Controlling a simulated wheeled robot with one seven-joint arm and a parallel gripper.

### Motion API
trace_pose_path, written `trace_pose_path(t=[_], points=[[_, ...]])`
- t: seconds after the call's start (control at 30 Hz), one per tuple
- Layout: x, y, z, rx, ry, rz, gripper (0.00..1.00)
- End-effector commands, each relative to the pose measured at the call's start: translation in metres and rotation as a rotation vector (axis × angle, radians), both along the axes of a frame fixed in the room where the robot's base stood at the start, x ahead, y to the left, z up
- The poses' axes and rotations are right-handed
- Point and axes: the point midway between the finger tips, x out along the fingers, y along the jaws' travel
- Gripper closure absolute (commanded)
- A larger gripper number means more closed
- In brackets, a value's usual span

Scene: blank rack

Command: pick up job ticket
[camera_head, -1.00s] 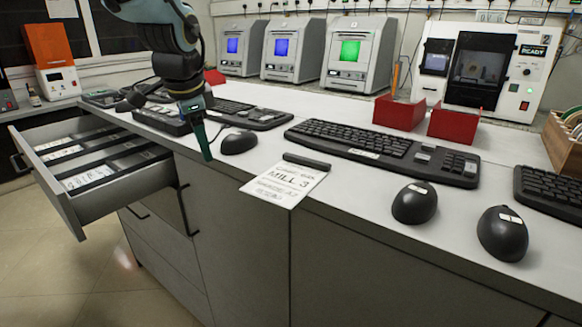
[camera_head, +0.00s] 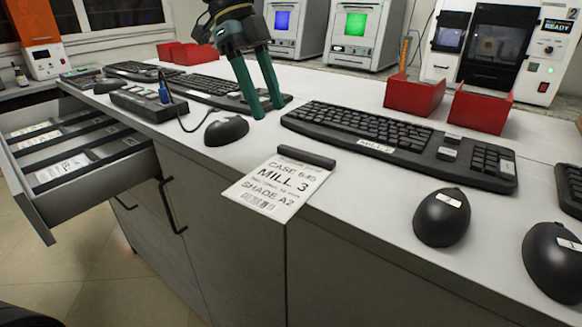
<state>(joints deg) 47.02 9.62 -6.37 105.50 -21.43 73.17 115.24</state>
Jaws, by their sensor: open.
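The job ticket (camera_head: 272,188) is a white card printed "MILL 3" and "SHADE A2". It lies at the front edge of the white counter, its lower part reaching to the edge. A dark bar (camera_head: 306,157) lies along its back end. My gripper (camera_head: 267,112) has two green fingers pointing down, apart and empty. It is above the counter, behind and slightly left of the ticket, between a mouse and a keyboard. My wrist is partly cut off by the top of the picture.
A black mouse (camera_head: 227,131) sits left of the ticket, a keyboard (camera_head: 400,146) behind it to the right, and another mouse (camera_head: 441,217) at right. Red trays (camera_head: 414,97) stand farther back. An open drawer (camera_head: 75,160) juts out at left.

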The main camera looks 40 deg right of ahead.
Motion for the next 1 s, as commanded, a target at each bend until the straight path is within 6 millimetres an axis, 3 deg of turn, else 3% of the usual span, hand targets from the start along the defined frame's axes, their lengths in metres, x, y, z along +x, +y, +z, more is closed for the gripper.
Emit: trace_pose_path(t=[0.23, 0.5, 0.8, 1.0], points=[[-0.007, 0.0, -0.017, 0.003, 0.0, 0.001, 0.45], [-0.02, -0.002, -0.052, 0.003, 0.0, 0.001, 0.45], [-0.022, -0.002, -0.059, 0.002, -0.002, 0.003, 0.45], [-0.021, -0.002, -0.059, 0.002, -0.002, 0.003, 0.66]])
